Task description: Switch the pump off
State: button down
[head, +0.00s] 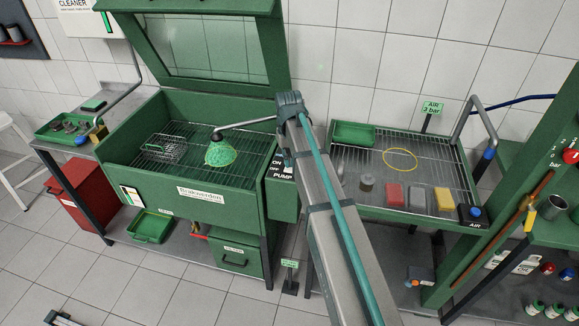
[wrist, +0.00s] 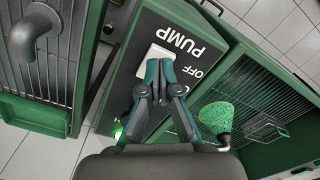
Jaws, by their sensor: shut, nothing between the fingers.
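The pump panel (head: 279,168) is on the right front of the green parts washer, with ON, OFF and PUMP lettering; my arm partly covers it in the head view. In the wrist view the dark panel (wrist: 190,32) carries a white switch (wrist: 158,53). My gripper (wrist: 160,68) is shut and empty, its tips in front of the switch's lower edge. I cannot tell whether they touch it. A speckled green cone (head: 220,153) stands under the washer's nozzle (head: 216,136) and looks like spray.
The washer's raised glass hood (head: 200,45) stands behind the basin. A wire basket (head: 163,148) sits left of the cone. To the right, a rack table (head: 375,165) holds coloured blocks and a green tray (head: 353,134).

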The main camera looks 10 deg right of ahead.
aim_at(289, 169)
jog(key=shift+f+b, duration=0.4)
jog(key=shift+f, duration=0.7)
dwell(0.6)
jog(key=shift+r, duration=0.15)
jog(key=shift+r+p, duration=2.35)
jog(key=shift+r, duration=1)
